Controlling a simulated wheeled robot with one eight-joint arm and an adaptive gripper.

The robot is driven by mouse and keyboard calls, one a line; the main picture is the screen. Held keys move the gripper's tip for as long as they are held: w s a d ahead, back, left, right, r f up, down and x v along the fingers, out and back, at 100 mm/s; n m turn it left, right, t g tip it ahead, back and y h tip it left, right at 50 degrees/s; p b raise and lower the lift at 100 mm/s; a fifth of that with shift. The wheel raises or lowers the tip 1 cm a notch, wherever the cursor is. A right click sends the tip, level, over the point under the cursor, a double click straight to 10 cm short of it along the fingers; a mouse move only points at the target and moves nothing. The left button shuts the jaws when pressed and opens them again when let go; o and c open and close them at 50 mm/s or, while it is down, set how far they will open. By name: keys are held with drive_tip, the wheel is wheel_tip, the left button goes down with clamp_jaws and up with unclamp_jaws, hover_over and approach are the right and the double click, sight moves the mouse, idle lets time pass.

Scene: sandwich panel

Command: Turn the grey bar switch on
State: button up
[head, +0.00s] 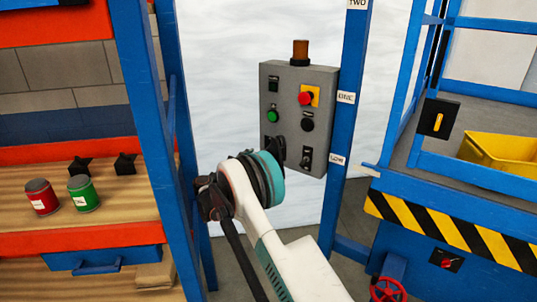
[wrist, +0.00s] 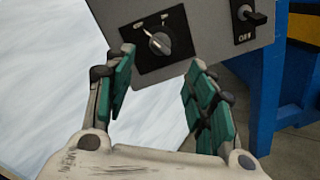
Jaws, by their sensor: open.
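The grey bar switch (wrist: 160,42) is a round knob with a raised bar on a black plate, low on the grey panel. In the wrist view its bar lies at a slant between two small labels too small to read. My gripper (wrist: 162,57) is open and empty, with its green-padded fingers spread below and to either side of the switch; no contact shows. In the head view my arm stands in front of the panel's lower left, and my wrist largely covers that switch and my fingers.
The grey control panel (head: 284,80) carries a red button (head: 306,98), a green button (head: 273,86), a black knob (head: 307,124) and a lever switch (head: 307,157). A blue post (head: 346,120) stands close on its right. Shelves with cans are left; a yellow bin (head: 500,150) is right.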

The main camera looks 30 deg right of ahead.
drive_tip(key=b+x, duration=0.3)
drive_tip(key=x, duration=0.7)
drive_tip(key=shift+d, duration=0.4)
drive_tip(key=shift+w, duration=0.1)
drive_tip(key=c, duration=1.1)
